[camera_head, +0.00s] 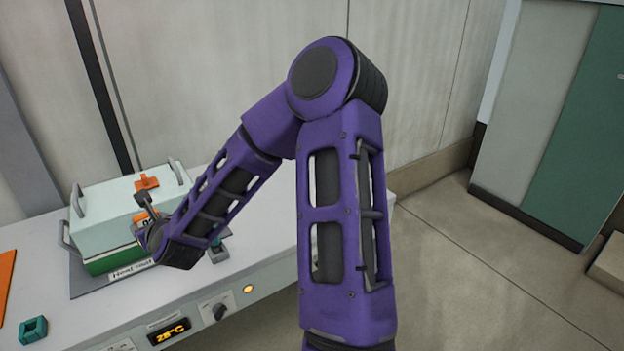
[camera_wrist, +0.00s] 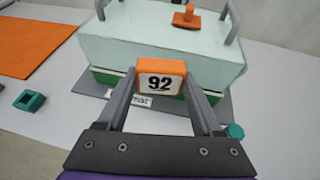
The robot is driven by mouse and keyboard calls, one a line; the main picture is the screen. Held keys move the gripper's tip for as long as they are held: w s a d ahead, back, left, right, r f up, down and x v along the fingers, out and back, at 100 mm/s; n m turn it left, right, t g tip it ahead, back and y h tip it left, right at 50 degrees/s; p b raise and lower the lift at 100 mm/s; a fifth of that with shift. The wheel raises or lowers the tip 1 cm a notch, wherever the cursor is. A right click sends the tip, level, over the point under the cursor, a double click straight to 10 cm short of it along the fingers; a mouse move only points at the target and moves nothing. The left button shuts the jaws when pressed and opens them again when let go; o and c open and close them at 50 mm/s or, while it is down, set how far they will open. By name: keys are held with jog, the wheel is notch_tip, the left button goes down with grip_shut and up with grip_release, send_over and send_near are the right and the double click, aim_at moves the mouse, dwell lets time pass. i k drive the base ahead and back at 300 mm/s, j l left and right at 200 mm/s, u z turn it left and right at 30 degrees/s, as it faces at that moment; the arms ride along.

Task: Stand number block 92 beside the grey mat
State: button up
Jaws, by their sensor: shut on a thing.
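Number block 92 (camera_wrist: 160,83) is a small orange block with a white face and black digits, which look upright in the wrist view. My gripper (camera_wrist: 160,92) is shut on it, one finger on each side. In the head view my gripper (camera_head: 147,208) is at the front of the box, and only a bit of the block shows. The grey mat (camera_head: 88,287) lies under the box, and it also shows in the wrist view (camera_wrist: 246,106). The block is in front of the box; I cannot tell its height over the mat.
A pale-lidded green box (camera_head: 125,204) with grey handles and an orange knob stands on the mat. An orange sheet (camera_wrist: 35,45) and a hollow teal block (camera_head: 33,330) are at left. The white bench front carries a temperature display (camera_head: 169,333).

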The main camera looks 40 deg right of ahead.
aim_at(286, 209)
jog(key=l+z, duration=0.3)
jog(key=l, duration=1.3)
jog(key=i, duration=0.05)
